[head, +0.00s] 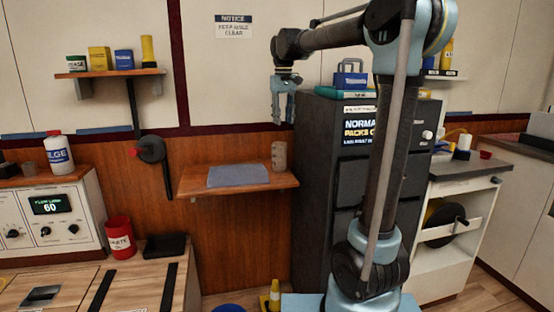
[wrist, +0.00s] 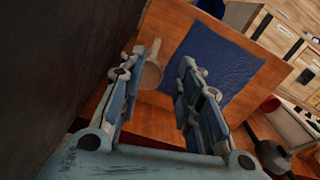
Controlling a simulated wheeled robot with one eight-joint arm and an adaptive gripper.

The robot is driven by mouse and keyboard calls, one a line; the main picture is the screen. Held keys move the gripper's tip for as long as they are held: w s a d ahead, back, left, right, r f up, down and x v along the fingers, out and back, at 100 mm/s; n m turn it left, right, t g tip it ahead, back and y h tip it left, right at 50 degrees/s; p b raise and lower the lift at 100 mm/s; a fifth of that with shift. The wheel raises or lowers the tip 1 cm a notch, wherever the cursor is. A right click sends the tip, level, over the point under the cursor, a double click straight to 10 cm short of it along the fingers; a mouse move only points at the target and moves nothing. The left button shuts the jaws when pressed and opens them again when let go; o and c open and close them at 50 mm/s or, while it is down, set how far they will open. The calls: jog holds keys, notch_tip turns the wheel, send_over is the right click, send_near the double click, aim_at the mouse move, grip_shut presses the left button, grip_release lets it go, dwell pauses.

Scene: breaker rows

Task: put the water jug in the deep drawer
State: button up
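A small beige jug-like vessel (head: 279,155) stands upright at the right end of the wooden wall shelf (head: 222,188); it is probably the water jug. My gripper (head: 283,118) hangs above it, fingers pointing down, open and empty. In the wrist view, the vessel (wrist: 152,72) shows beyond my fingers (wrist: 155,75), nearer the left one and apart from both. The dark grey cabinet (head: 313,160) right of the shelf has drawer-like fronts (head: 352,180), partly hidden by my arm. I cannot tell which drawer is the deep one; none there shows open.
A blue-grey mat (head: 237,175) lies beside the vessel. A blue box with a handle (head: 350,78) sits on the cabinet. A red can (head: 120,238) and a black tray (head: 165,246) are on the left bench. A yellow cone (head: 274,297) stands on the floor.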

aim_at(283, 153)
jog(key=f, duration=1.1)
jog(key=shift+w+a+f, duration=0.1)
jog(key=shift+a+f, duration=0.1)
jog(key=shift+d+f, duration=0.15)
jog(key=shift+f, duration=1.35)
jog(key=shift+d+f, duration=0.1)
jog(key=shift+f, duration=1.35)
jog(key=shift+c, duration=0.2)
grip_shut()
